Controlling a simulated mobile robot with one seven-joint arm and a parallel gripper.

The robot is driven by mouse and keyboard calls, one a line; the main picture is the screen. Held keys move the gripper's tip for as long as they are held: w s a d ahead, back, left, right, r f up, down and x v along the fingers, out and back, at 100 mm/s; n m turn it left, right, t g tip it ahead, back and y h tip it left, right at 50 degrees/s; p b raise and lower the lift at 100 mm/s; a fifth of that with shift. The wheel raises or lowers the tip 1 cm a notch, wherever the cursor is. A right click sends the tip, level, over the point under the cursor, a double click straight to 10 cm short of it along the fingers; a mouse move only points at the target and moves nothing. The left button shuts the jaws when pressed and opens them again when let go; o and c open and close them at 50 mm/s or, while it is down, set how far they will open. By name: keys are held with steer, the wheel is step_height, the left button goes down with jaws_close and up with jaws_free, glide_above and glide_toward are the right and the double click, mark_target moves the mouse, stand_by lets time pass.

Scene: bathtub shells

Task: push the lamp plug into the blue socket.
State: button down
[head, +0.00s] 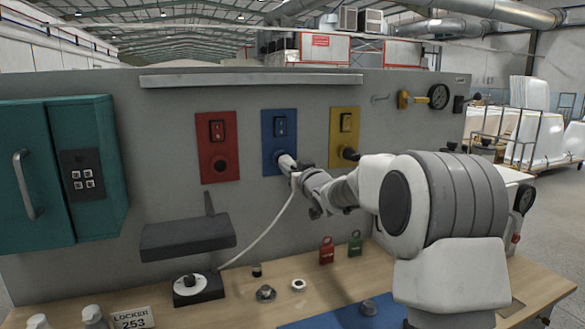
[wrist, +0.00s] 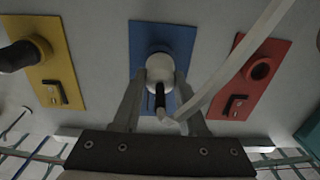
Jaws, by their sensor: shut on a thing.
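My gripper (head: 290,168) is shut on the white lamp plug (head: 284,161), right in front of the lower part of the blue socket panel (head: 269,140). In the wrist view, the rounded plug (wrist: 159,68) sits between the two fingers and lines up with the blue panel (wrist: 140,38). The plug hides the socket hole, so I cannot tell how far in it is. A white cable (head: 262,235) runs from the plug down to the lamp base (head: 198,290). The dark lamp head (head: 188,238) is above the base.
A red socket panel (head: 219,180) with an open hole is left of the blue one. A yellow panel (head: 337,125) on the right has a dark plug (head: 349,153) at it. Red (head: 326,254) and green (head: 355,245) tags and small parts lie on the bench. A teal locker (head: 90,150) stands left.

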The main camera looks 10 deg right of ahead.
steer(key=shift+w+a+r+p, duration=0.1)
steer(key=shift+w+a+p, duration=0.05)
steer(key=shift+w, duration=0.3)
steer(key=shift+w+a+p, duration=0.1)
steer(key=shift+w+p, duration=0.05)
steer(key=shift+w, duration=0.3)
steer(key=shift+c, duration=1.8)
jaws_free()
steer(key=s+d, duration=0.1)
steer(key=s, duration=0.7)
steer(key=s+d+b, duration=0.1)
steer(key=s+d, duration=0.1)
steer(key=s, duration=0.7)
steer(key=shift+d, duration=0.25)
